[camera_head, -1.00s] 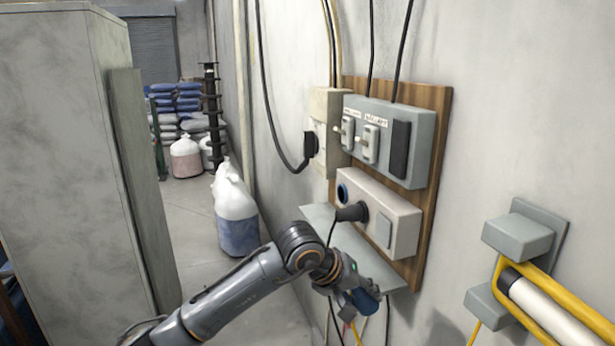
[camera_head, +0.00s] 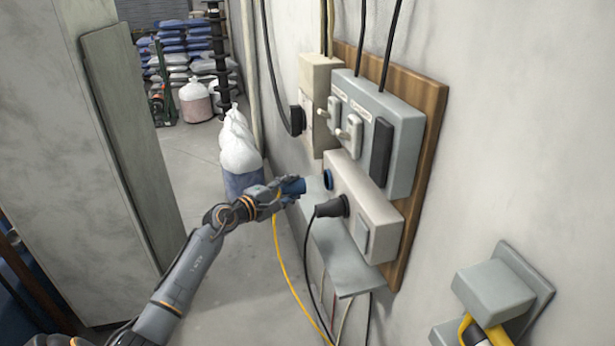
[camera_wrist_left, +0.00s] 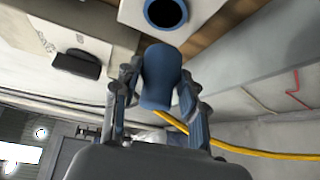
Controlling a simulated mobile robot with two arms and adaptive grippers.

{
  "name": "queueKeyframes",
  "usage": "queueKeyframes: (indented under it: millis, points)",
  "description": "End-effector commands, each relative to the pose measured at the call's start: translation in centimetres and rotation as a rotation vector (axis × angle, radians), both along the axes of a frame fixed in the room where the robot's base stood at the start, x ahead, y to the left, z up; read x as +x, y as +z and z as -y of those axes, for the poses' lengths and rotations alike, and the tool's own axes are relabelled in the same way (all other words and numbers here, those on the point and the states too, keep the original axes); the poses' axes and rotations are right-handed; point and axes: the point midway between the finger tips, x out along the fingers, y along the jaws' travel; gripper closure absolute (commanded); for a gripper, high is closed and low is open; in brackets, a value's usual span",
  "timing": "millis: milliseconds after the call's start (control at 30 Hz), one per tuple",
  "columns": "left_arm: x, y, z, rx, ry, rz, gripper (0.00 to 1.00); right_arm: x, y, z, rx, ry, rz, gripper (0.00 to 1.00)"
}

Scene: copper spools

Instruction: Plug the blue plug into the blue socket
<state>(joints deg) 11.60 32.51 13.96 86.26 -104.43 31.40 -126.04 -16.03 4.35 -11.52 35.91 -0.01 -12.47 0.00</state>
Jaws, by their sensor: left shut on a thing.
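The blue plug (camera_head: 293,187) is held in my left gripper (camera_head: 284,190), with a yellow cable hanging from it. In the left wrist view the blue plug (camera_wrist_left: 161,78) sits between the two fingers of the left gripper (camera_wrist_left: 157,95), which are shut on it. The blue socket (camera_head: 328,180) is a round ring on the left end of the pale socket box (camera_head: 350,186). The plug is a short way left of the socket and apart from it. In the left wrist view the blue socket (camera_wrist_left: 166,12) shows as a blue ring with a dark hole, beyond the plug.
A black plug (camera_head: 331,207) is in the same box, right of the blue socket, its cable hanging down. A grey shelf (camera_head: 345,262) juts out below. A grey switch box (camera_head: 400,115) is above.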

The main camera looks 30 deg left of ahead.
Motion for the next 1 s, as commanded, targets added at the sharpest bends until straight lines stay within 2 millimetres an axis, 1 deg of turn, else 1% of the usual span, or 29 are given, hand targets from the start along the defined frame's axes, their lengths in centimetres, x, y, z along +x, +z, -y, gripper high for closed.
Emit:
queueKeyframes:
  millis: [33,100,167,400,500,567,633,800,900,1000]
  points:
    - [0.0,0.0,-0.1,-0.005,0.003,0.007,0.86,0.6,0.0,0.1,0.000,0.000,0.007,0.00]
    - [0.0,0.1,-0.1,-0.008,0.003,0.012,0.86,1.1,0.1,0.2,-0.002,0.001,0.014,0.00]
    - [0.0,0.1,-0.1,-0.009,0.002,0.013,0.86,0.7,0.1,0.3,-0.003,0.001,0.010,0.00]
    - [0.0,0.1,0.0,-0.008,0.001,0.012,0.86,-4.0,-0.1,0.5,-0.009,0.000,-0.058,0.00]
    - [0.2,0.1,0.1,-0.008,0.000,0.012,0.86,-4.8,0.0,0.5,-0.009,0.000,-0.069,0.00]
    - [0.4,0.1,0.3,-0.009,0.000,0.011,0.86,-4.6,0.2,0.5,-0.009,0.000,-0.066,0.00]
    - [0.8,0.2,0.6,-0.008,0.001,0.012,0.86,-3.7,0.5,0.5,-0.008,0.000,-0.055,0.00]
    - [2.1,0.3,1.7,-0.010,0.000,0.013,0.86,-0.8,1.4,0.3,-0.004,0.000,-0.009,0.00]
    - [2.8,0.2,2.3,-0.009,0.001,0.012,0.86,-0.4,1.7,0.3,-0.004,0.000,-0.002,0.00]
    - [3.4,0.2,2.9,-0.010,0.000,0.013,0.86,-0.7,1.9,0.4,-0.004,0.000,-0.008,0.00]
